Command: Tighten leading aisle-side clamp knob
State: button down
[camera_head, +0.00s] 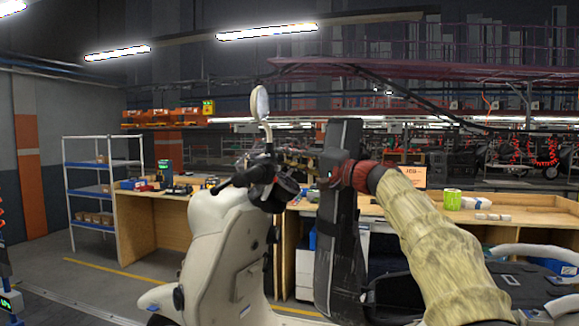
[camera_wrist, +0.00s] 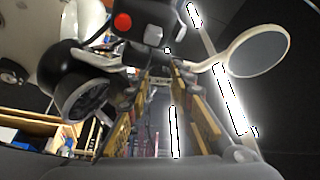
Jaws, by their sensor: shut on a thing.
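My gripper (camera_wrist: 155,84) shows in the wrist view as two long fingers with yellow-brown pads, converging toward the dark underside of a scooter's handlebar area. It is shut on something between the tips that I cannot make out. I cannot pick out a clamp knob in either view. The cream scooter (camera_head: 222,235) stands upright left of my arm in the head view, its dark handlebar (camera_head: 250,176) near the top. In the wrist view, a grey block (camera_wrist: 163,38) with a red round button (camera_wrist: 123,21) is above the fingers. In the head view, my arm hides the fingertips.
A round mirror (camera_head: 259,102) rises above the handlebar; it is also right of the fingers in the wrist view (camera_wrist: 257,52). Wooden benches (camera_head: 140,222) stand behind the scooter. A white rack with blue shelves (camera_head: 88,165) is at left.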

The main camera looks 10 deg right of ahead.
jog(key=shift+f, duration=0.15)
dwell(0.3)
jog(key=c, duration=1.8)
grip_release()
jog(key=shift+w, duration=0.1)
jog(key=shift+c, duration=0.2)
jog(key=v, duration=1.2)
